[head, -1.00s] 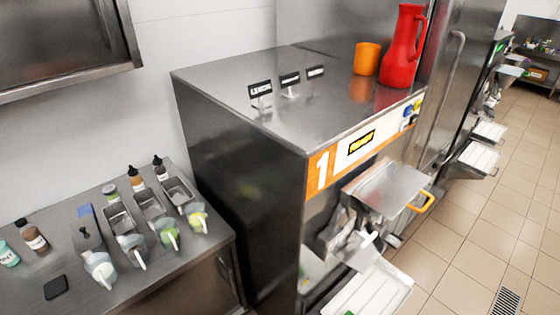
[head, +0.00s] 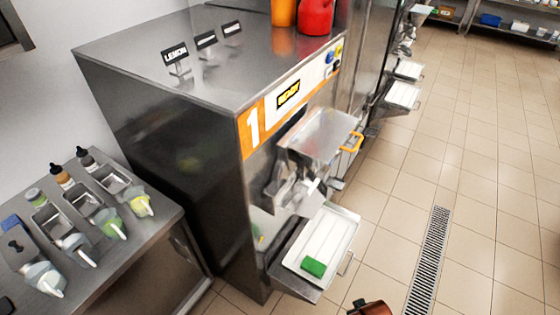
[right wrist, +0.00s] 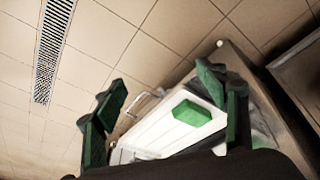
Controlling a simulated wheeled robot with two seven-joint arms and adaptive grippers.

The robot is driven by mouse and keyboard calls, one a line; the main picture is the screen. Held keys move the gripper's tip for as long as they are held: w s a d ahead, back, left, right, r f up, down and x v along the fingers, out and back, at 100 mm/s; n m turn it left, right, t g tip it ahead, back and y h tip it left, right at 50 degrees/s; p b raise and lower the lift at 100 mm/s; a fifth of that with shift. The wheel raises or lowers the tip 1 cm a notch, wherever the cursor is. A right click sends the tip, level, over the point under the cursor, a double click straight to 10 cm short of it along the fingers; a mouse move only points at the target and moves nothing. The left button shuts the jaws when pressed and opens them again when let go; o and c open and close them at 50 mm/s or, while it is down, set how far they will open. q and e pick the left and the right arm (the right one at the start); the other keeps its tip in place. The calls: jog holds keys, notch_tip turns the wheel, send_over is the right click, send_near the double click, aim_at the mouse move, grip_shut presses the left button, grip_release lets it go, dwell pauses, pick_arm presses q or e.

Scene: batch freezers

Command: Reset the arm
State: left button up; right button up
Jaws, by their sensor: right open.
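My right gripper (right wrist: 165,105) shows in the right wrist view with its two green-padded fingers spread wide apart and nothing between them. Beyond the fingers, the white tray (right wrist: 150,138) of the freezer holds a green block (right wrist: 191,113). The gripper is apart from the block. In the head view, the batch freezer (head: 165,135) marked 1 stands in the middle. Its white tray (head: 335,232) sticks out low at the front with the green block (head: 313,268) on it. A small copper-coloured part (head: 372,307) shows at the bottom edge; I cannot tell what it is. My left gripper is not seen.
A metal counter (head: 140,240) at the left carries bottles, metal pans and scoops. An orange cup (head: 284,12) and a red jug (head: 316,16) stand on the freezer top. The tiled floor (head: 480,180) to the right is clear, with a drain grate (head: 430,260).

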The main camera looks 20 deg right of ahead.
jog(key=s+a+f+g, duration=0.1)
jog(key=s+f, duration=0.2)
jog(key=f, duration=1)
jog(key=s+f, duration=0.2)
jog(key=f, duration=1.1)
jog(key=s+f+n+g, duration=0.1)
jog(key=s+f, duration=1.2)
jog(key=s, duration=0.4)
jog(key=shift+a+f+y, duration=0.2)
jog(key=shift+f+y, duration=0.1)
jog(key=shift+f, duration=0.05)
